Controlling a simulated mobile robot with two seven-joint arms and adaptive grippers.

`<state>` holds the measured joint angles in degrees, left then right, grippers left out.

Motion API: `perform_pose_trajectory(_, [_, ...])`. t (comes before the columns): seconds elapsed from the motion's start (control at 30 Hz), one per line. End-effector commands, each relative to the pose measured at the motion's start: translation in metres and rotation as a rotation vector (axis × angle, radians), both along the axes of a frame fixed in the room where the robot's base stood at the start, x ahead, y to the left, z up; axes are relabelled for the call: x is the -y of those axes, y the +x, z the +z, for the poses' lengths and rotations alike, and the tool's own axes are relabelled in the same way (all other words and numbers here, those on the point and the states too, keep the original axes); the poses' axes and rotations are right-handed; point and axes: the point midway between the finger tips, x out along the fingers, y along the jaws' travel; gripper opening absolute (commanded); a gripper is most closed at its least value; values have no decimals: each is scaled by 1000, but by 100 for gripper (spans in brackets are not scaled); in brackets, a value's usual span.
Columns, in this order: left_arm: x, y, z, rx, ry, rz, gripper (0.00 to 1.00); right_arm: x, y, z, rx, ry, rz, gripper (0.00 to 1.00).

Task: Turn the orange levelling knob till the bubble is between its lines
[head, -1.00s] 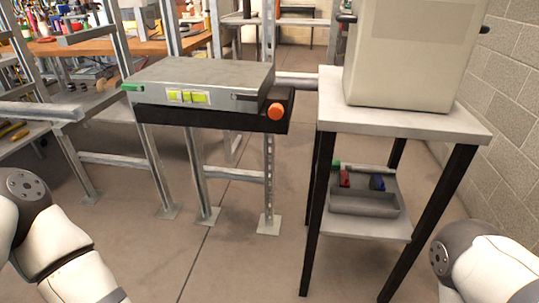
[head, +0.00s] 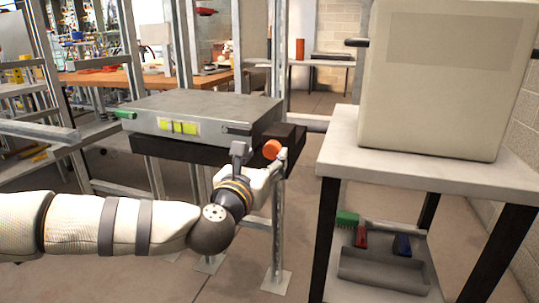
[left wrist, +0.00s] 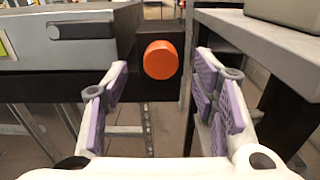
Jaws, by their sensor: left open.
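The orange levelling knob (head: 272,149) sits on the front of the black base (head: 190,151), near its right end. In the left wrist view the knob (left wrist: 160,60) shows between and beyond the two purple-padded fingers, apart from both. My left gripper (head: 263,158) is open and empty, just in front of the knob. The grey metal unit (head: 205,105) rests on the black base. Its front carries a yellow-green vial window (head: 179,127); the bubble is too small to read. My right gripper is out of view.
A table (head: 340,150) with a large beige box (head: 445,80) stands close on the right. Its lower shelf holds a grey tray (head: 385,272) and a green-backed brush (head: 348,218). Metal posts and a wooden bench (head: 100,78) are behind.

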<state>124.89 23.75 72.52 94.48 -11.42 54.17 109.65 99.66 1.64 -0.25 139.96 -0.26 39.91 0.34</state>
Motion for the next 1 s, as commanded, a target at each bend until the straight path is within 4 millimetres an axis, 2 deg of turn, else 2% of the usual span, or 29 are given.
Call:
perform_pose_trajectory(0.1, [7,21,-1,0,1,0,53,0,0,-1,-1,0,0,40])
perform_pose_trajectory(0.2, [11,31,-1,-1,1,-2,53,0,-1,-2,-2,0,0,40])
perform_pose_trajectory(0.5, [12,36,-1,-2,2,-2,53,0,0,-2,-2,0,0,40])
perform_pose_trajectory(0.53, [12,36,-1,-2,2,-2,50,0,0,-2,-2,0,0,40])
perform_pose_trajectory(0.73, [12,35,-1,-2,2,-2,5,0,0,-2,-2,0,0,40])
perform_pose_trajectory(1.0, [12,35,-1,3,17,-2,5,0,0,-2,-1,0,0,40])
